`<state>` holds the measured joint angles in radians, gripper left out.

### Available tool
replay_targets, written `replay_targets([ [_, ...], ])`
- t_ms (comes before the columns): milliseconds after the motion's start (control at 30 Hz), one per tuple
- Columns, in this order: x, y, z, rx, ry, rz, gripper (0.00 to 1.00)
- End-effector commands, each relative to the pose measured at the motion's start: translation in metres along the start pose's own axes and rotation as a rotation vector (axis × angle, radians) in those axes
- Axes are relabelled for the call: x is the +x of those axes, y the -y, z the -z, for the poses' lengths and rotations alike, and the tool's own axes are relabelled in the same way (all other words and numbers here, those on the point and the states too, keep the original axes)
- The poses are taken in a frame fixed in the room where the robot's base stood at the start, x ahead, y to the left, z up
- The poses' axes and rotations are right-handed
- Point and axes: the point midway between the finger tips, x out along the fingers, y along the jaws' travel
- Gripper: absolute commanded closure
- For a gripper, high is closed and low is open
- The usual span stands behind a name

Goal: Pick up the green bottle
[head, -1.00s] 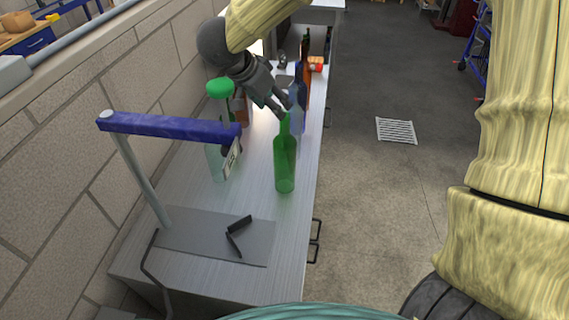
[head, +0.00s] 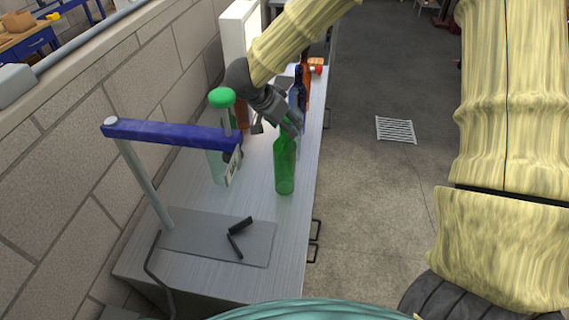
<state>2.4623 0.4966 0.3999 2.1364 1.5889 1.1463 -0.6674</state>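The green bottle (head: 285,168) stands upright on the grey workbench (head: 215,284), to the right of the blue-armed stand. My gripper (head: 287,122) is at the top of the bottle, coming down from above and behind. Its dark fingers overlap the bottle's neck in the picture and hide the mouth. I cannot tell whether the fingers touch the glass or have closed on it.
A blue-armed stand (head: 170,132) and a clear bottle with a green top (head: 221,98) are to the left. A blue bottle (head: 298,92) and brown bottles (head: 306,80) stand close behind. A black angled handle (head: 237,238) lies in front. A brick wall bounds the left.

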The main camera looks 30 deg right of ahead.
Motion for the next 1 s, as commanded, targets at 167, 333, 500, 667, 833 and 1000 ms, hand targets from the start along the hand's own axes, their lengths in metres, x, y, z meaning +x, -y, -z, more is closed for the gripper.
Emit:
replay_targets([
  [167, 0.0001, 0.0001, 0.0000, 0.000, 0.000, 0.000, 0.52],
  [333, 0.0000, 0.0001, 0.0000, 0.000, 0.000, 0.000, 0.83],
  [500, -0.0001, 0.0001, 0.0000, 0.000, 0.000, 0.000, 1.00],
  [667, -0.0007, 0.0004, 0.0003, 0.000, -0.001, 0.001, 1.00],
  [833, -0.0011, 0.0005, 0.0006, 0.000, -0.001, 0.001, 1.00],
  [1000, -0.0086, 0.0012, 0.0057, 0.003, -0.001, 0.004, 1.00],
])
